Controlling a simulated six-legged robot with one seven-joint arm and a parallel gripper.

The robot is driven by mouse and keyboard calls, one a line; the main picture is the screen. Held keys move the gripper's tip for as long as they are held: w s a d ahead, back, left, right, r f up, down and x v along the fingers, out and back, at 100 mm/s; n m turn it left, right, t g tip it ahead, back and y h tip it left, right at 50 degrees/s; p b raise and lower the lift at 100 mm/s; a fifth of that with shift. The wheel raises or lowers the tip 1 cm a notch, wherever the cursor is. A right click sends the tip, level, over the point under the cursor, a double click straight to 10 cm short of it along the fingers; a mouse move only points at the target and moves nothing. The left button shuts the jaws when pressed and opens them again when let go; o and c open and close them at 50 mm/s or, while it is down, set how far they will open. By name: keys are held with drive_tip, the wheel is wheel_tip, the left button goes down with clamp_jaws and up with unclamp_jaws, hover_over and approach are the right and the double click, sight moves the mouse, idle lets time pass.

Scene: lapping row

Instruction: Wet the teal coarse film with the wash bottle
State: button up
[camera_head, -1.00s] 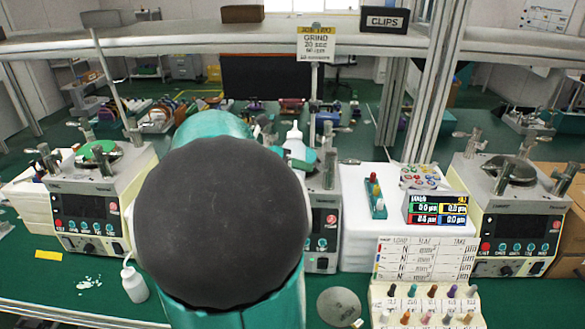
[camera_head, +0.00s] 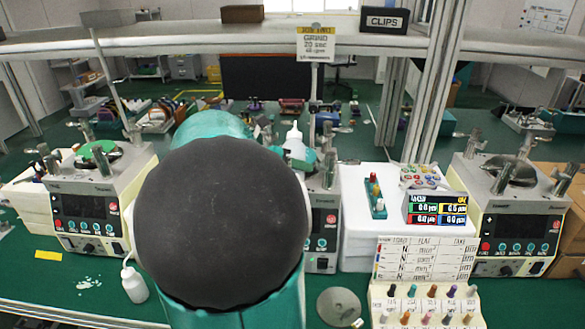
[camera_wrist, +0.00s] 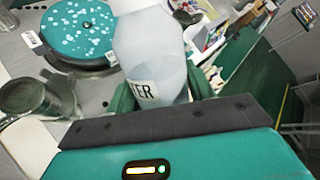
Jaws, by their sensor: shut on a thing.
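My gripper (camera_wrist: 163,92) is shut on a pale, translucent wash bottle (camera_wrist: 150,52) with a label ending in "TER". The bottle is tilted in the wrist view and also shows beyond my arm in the head view (camera_head: 293,137). The teal film (camera_wrist: 78,30) lies on a round platen at the upper left of the wrist view, beside the bottle. White drop-like spots are scattered over it. The bottle's nozzle tip is out of the wrist view. In the head view my arm hides the film.
Polishing machines stand at left (camera_head: 90,200) and right (camera_head: 515,215); a middle one (camera_head: 322,215) is partly behind my arm. A display (camera_head: 436,207) and a bottle rack (camera_head: 425,305) are to the right. A shelf (camera_head: 180,40) crosses above.

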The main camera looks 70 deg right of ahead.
idle(0.3)
drive_tip(key=shift+m+h, duration=0.5)
drive_tip(key=shift+h, duration=0.2)
drive_tip(key=shift+m+g+h, duration=0.3)
drive_tip(key=shift+h, duration=0.1)
drive_tip(key=shift+m+h, duration=0.7)
drive_tip(key=shift+h, duration=0.3)
drive_tip(key=shift+r, duration=0.15)
